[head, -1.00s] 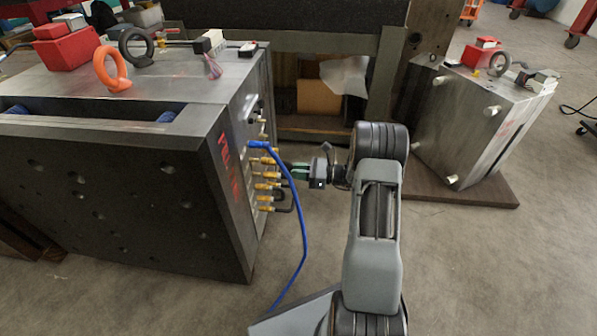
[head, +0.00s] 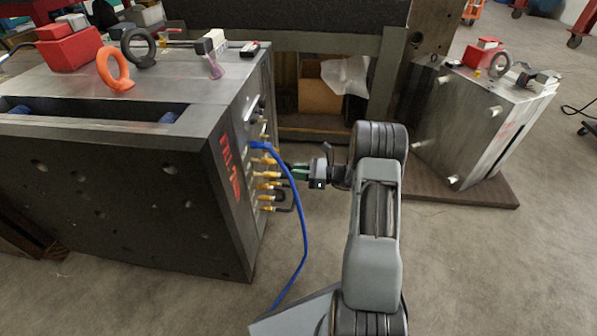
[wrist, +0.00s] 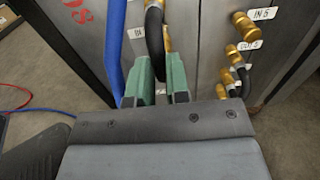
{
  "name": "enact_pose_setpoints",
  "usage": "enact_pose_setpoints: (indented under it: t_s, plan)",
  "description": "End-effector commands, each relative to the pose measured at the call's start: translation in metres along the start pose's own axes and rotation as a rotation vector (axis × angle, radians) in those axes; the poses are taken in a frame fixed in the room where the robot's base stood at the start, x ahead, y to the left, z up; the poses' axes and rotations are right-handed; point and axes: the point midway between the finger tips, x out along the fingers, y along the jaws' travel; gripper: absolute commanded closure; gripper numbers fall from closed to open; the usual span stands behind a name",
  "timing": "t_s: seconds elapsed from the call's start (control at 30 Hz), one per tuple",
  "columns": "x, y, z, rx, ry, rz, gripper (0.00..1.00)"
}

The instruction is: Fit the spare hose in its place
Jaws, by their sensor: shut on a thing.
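My gripper (head: 299,173) is beside the fitting side of the large dark mould base (head: 120,200). In the wrist view its green fingers (wrist: 161,82) are shut on a black hose (wrist: 154,38) with a brass end (wrist: 152,4). The hose end is close to the mould face; whether it is seated there cannot be told. A blue hose (head: 301,225) runs from the upper brass fittings down to the floor area by my base. It also passes left of my fingers in the wrist view (wrist: 115,45). Several brass fittings (head: 266,186) stick out of the mould face.
Labels IN 5 (wrist: 263,14) and OUT 5 (wrist: 249,45) mark fittings at right, with short black hoses below. A second mould base (head: 470,125) stands on a wooden board at right. An orange eye ring (head: 114,70) and a red box (head: 70,50) sit atop the large mould.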

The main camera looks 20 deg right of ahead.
Motion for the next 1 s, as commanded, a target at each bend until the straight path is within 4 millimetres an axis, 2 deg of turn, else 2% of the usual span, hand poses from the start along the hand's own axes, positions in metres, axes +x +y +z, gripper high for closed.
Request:
enact_pose_setpoints:
  t_s: [1.0]
  plan:
    - [0.012, 0.000, 0.000, 0.000, -0.001, 0.000, 1.00]
